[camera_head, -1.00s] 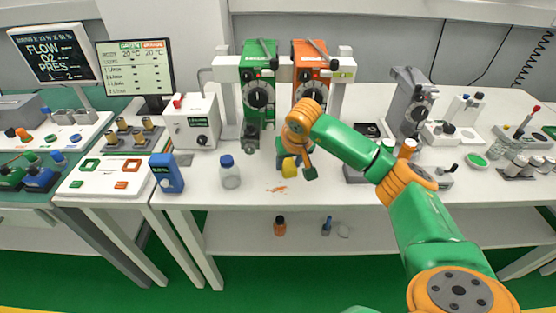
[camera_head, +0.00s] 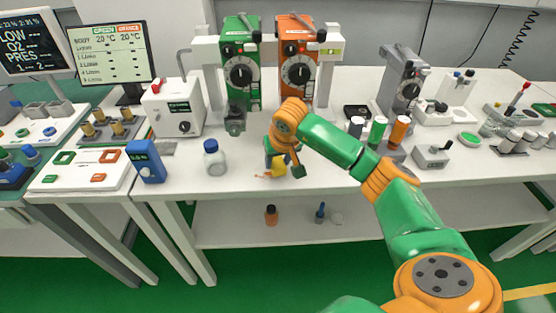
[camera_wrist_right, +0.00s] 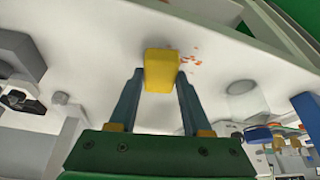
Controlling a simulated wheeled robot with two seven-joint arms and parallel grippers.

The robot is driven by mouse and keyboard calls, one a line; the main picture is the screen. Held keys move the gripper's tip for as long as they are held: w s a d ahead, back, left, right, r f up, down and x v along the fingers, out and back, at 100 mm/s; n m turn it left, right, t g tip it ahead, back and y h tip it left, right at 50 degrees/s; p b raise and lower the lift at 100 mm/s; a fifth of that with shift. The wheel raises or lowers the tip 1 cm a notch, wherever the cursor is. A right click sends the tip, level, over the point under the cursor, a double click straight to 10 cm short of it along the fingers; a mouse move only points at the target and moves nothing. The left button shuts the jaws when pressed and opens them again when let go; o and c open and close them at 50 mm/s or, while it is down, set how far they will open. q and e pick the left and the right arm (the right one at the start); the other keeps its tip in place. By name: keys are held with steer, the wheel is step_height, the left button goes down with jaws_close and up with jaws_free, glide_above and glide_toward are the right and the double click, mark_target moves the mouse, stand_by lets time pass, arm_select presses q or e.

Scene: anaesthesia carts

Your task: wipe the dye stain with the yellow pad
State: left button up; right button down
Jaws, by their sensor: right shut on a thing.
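My right gripper (camera_head: 281,163) is shut on the yellow pad (camera_head: 279,170) over the front part of the white table. In the right wrist view the pad (camera_wrist_right: 161,70) sits between the two blue fingertips. The dye stain (camera_head: 262,176) is a patch of small orange-red marks on the tabletop, just left of the pad in the head view. In the right wrist view the stain (camera_wrist_right: 191,62) shows just right of the pad, which may hide part of it. I cannot tell whether the pad touches the tabletop. My left gripper is not in view.
A blue-capped bottle (camera_head: 214,159) and a blue handheld device (camera_head: 146,162) stand left of the stain. Green (camera_head: 240,75) and orange (camera_head: 297,75) dial units stand behind. Three capped vials (camera_head: 378,132) stand to the right. The table's front edge is close to the stain.

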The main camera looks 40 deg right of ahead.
steer(key=shift+f+b, duration=0.9)
steer(key=shift+f, duration=0.15)
steer(key=shift+a, duration=0.1)
steer(key=w+a, duration=0.2)
steer(key=shift+a+r, duration=0.15)
steer(key=shift+a, duration=0.25)
steer(key=shift+w+a+f, duration=0.1)
steer(key=shift+w+a, duration=0.25)
steer(key=shift+a, duration=0.3)
steer(key=shift+w+a+f, duration=0.1)
steer(key=shift+w+a, duration=0.25)
steer(key=shift+a, duration=0.25)
steer(key=shift+w+a+r, duration=0.1)
steer(key=shift+w+a, duration=0.05)
steer(key=shift+a, duration=0.15)
steer(key=shift+s+d, duration=0.5)
steer(key=shift+d, duration=0.3)
steer(key=shift+s+d, duration=0.45)
steer(key=shift+d, duration=0.3)
steer(key=shift+s+d, duration=0.5)
steer(key=shift+d, duration=0.25)
steer(key=shift+s+d, duration=0.5)
steer(key=shift+d, duration=0.2)
